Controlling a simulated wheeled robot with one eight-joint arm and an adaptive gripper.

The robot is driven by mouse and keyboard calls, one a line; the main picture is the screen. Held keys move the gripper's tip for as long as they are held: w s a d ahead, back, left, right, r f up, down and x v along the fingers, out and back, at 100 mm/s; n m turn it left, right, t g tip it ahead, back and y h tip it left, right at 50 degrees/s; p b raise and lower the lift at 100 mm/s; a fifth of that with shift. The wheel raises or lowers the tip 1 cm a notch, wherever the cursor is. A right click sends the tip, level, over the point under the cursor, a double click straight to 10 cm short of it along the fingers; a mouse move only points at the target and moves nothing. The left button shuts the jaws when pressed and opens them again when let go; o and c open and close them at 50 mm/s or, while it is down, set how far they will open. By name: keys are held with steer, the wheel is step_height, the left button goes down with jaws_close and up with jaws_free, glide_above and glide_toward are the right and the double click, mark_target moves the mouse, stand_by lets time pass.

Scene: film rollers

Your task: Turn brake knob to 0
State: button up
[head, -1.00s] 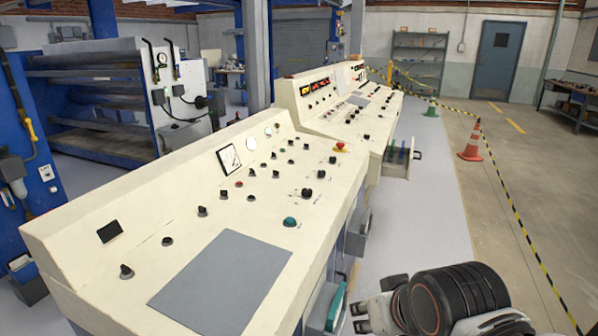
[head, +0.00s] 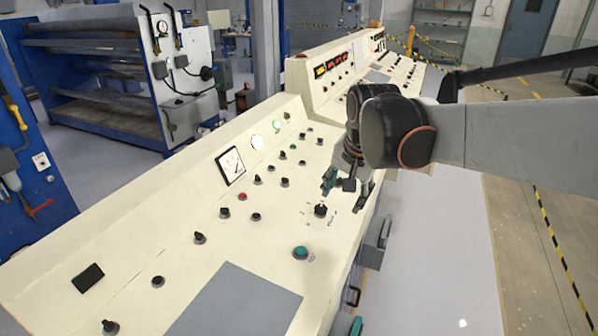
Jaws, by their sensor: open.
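A cream control console (head: 130,250) carries several black knobs, and their labels are too small to read, so I cannot tell which is the brake knob. One black knob (head: 320,211) with printed marks around it sits near the console's right edge. My gripper (head: 347,188) is open, with its two fingers apart and pointing down over the right side of the panel. It is just above and to the right of that marked knob in the picture, apparently not touching it. My arm hides the panel behind the gripper.
A teal button (head: 300,252) sits in front of the marked knob. A grey plate (head: 240,305) lies on the near panel. A second console section (head: 335,85) stands behind. Open floor (head: 440,250) lies to the right.

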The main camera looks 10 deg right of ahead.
steer(key=w+m+g+p, duration=0.2)
steer(key=w+m+p, duration=0.2)
steer(key=w, duration=0.7)
steer(key=m+g+p, duration=0.1)
steer(key=m+p, duration=0.3)
glide_toward(320, 207)
steer(key=f+b, duration=0.1)
steer(key=f, duration=0.5)
steer(key=w+f+b, duration=0.1)
steer(key=f, duration=0.2)
steer(key=shift+d+b, duration=0.1)
steer(key=shift+b, duration=0.25)
steer(key=shift+c, duration=0.5)
steer(key=c, duration=1)
